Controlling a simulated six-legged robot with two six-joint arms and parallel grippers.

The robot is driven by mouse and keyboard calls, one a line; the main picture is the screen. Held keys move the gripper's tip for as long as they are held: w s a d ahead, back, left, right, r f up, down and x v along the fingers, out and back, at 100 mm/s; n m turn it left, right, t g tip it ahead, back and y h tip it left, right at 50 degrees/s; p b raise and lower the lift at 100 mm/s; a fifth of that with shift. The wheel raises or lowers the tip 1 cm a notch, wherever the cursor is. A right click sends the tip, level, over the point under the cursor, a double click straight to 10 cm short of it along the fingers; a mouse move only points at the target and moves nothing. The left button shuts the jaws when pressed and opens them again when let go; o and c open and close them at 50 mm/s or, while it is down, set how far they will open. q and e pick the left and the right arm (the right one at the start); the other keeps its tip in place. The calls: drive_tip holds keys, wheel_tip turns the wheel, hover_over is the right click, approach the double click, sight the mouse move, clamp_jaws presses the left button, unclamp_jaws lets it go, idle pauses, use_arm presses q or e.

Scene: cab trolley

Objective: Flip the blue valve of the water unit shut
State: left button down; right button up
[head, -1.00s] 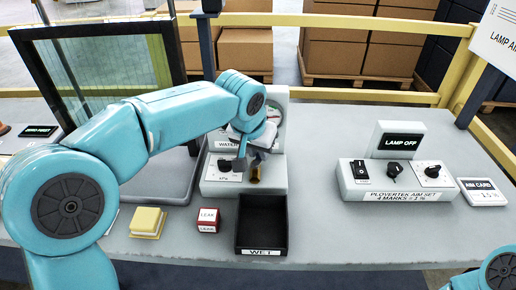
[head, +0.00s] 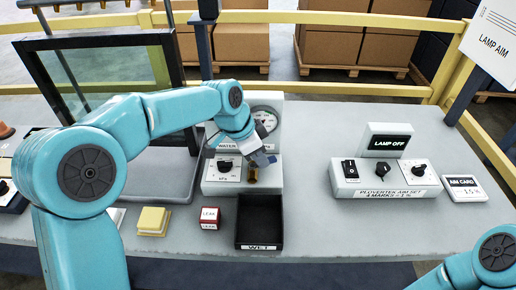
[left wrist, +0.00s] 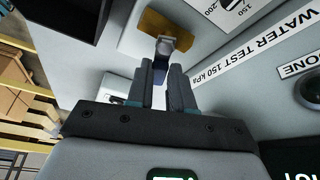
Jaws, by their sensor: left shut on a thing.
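The water unit (head: 210,188) is a pale box on the table with a dark knob (head: 226,167) and a round gauge (head: 265,120) behind it. Its valve has a brass body (head: 251,177) on the right of the front part. The blue valve handle (head: 263,160) is largely hidden by my left gripper (head: 256,156) in the head view. In the left wrist view, the fingers of my left gripper (left wrist: 166,72) are shut on the handle (left wrist: 175,40), just beside the brass body (left wrist: 160,24). My right gripper is out of view; only part of its arm shows at lower right.
A black tray (head: 259,244), a red-and-white leak block (head: 209,218) and a yellow block (head: 153,221) stand in front of the unit. A lamp control unit (head: 390,193) and aim card (head: 464,188) are on the right. A dark framed panel (head: 115,95) stands behind my left arm.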

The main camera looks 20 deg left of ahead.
use_arm(q)
drive_tip(key=shift+s+d+m+g+h+p, duration=0.15)
drive_tip(key=shift+m+g+p, duration=0.1)
drive_tip(key=shift+m, duration=0.45)
drive_tip(key=shift+s+a+m+g+h+p, duration=0.1)
drive_tip(key=shift+m+g+p, duration=0.15)
drive_tip(key=shift+m, duration=0.45)
drive_tip(key=shift+s+d+m+g+h+p, duration=0.1)
drive_tip(key=shift+m+g+h+p, duration=0.15)
drive_tip(key=shift+m, duration=0.45)
drive_tip(key=c, duration=1)
unclamp_jaws()
drive_tip(key=p+v, duration=0.2)
drive_tip(key=v, duration=1.4)
drive_tip(key=shift+r, duration=0.25)
drive_tip(key=shift+w+d, duration=0.1)
drive_tip(key=shift+d, duration=0.05)
